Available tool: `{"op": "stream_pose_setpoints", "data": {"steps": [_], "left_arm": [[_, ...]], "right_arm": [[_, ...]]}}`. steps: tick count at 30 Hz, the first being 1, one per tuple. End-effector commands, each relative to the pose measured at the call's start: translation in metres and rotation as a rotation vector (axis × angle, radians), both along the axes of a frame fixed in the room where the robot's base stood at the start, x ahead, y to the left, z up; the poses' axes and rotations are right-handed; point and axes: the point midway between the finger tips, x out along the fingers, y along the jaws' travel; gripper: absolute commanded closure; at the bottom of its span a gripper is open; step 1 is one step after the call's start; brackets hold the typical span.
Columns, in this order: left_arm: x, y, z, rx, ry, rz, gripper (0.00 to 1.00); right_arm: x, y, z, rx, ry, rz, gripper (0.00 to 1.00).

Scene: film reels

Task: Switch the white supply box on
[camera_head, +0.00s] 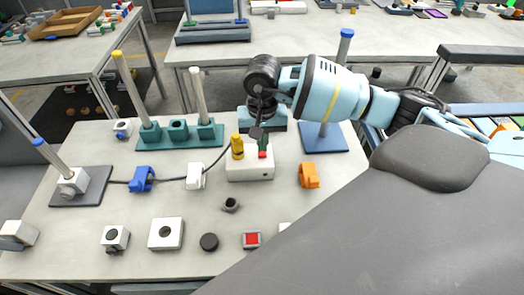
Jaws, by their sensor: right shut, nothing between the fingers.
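The white supply box (250,174) sits near the middle of the table. A yellow plug-like piece (237,147) stands on its left part. A small red and green piece (263,149), which looks like its switch, stands on its right part. My right gripper (257,132) is shut and empty, pointing down just above and behind the box, close to the red and green piece. I cannot tell whether its fingertips touch that piece, or which way the switch is set. My left gripper is not in view.
A dark cable (168,181) runs from the left post through blue (141,179) and white (195,177) clips toward the box. An orange clip (309,176) stands right of the box. A teal rack (178,133) stands behind left. Small parts line the front.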

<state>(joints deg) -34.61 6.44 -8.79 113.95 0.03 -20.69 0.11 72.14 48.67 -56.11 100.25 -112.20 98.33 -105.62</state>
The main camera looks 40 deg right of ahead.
Motion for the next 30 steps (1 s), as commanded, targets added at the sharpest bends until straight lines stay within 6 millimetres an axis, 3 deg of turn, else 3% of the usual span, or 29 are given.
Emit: {"op": "stream_pose_setpoints", "data": {"steps": [30], "left_arm": [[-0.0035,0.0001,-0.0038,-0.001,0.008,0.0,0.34]], "right_arm": [[-0.0001,-0.0001,-0.007,0.0,0.001,0.0,1.0]]}}
